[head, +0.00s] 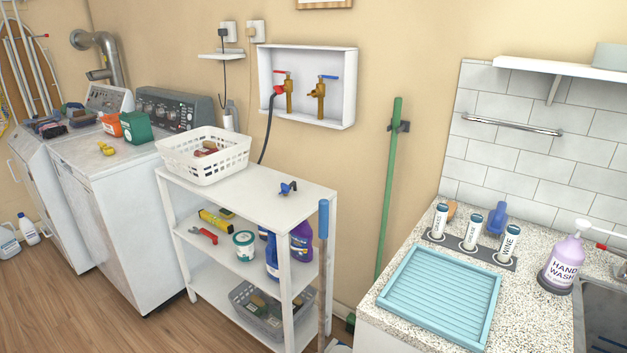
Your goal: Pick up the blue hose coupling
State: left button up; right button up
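A small blue fitting with a dark part, which looks like the blue hose coupling (288,188), lies on the top shelf of the white shelf unit (252,200), toward its right end. It stands apart from the white basket, with bare shelf around it. Neither of my grippers is in the head view.
A white basket (202,167) with items stands on the left of the top shelf. A wall box (343,110) with two taps and a dark hose hangs behind. A blue-topped handle (323,219) rises at the unit's front right corner. The counter at right holds a teal tray (383,302).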

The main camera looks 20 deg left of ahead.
aim_at(285, 188)
jog(key=i+j, duration=0.15)
jog(key=j, duration=0.2)
jog(key=i+j+z, duration=0.15)
jog(key=j, duration=0.25)
jog(key=i+j, duration=0.1)
jog(key=j, duration=0.25)
jog(key=i+j+z, duration=0.15)
jog(key=j, duration=0.25)
jog(key=i+j, duration=0.1)
jog(key=j, duration=0.3)
jog(key=i+j+z, duration=0.15)
jog(key=j, duration=0.25)
